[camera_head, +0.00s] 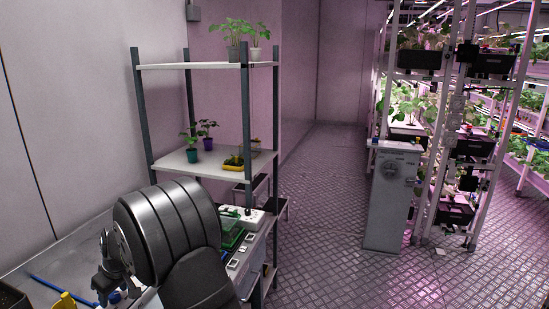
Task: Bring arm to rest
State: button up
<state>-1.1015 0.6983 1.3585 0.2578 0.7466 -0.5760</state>
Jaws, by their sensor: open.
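My arm shows as large dark ribbed links (165,232) at the lower left, above a light work surface (62,250). My gripper (117,286) is at the left of these links, pointing down over the work surface. Its jaws are open, and I see nothing held between them. The arm hides part of the surface behind it. A small blue item (114,297) shows near the fingertips; I cannot tell whether they touch it.
A shelf rack (206,65) with potted plants stands behind my arm. A green item (232,236) and a white device (243,219) lie right of the arm. A blue rod (48,286) and a yellow item (63,300) lie front left. Planted racks (447,130) stand right, beyond open floor.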

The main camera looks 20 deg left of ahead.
jog(key=shift+s+m+t, duration=0.1)
jog(key=shift+m+t, duration=0.4)
jog(key=shift+m, duration=0.8)
jog(key=shift+s+m+t, duration=0.1)
jog(key=shift+m+t, duration=0.4)
jog(key=shift+m, duration=0.8)
jog(key=shift+h, duration=0.3)
jog(key=o, duration=1.1)
jog(key=w+d+r+n+g+h, duration=0.1)
jog(key=d+r+n+h, duration=0.2)
jog(key=r, duration=0.4)
jog(key=w+d+r+n+g+h, duration=0.1)
jog(key=w+d+r+n, duration=0.1)
jog(key=d+r, duration=0.35)
jog(key=shift+n, duration=0.4)
notch_tip(320, 180, down, 9)
jog(key=shift+s+r, duration=0.1)
jog(key=shift+r, duration=0.1)
notch_tip(320, 180, up, 10)
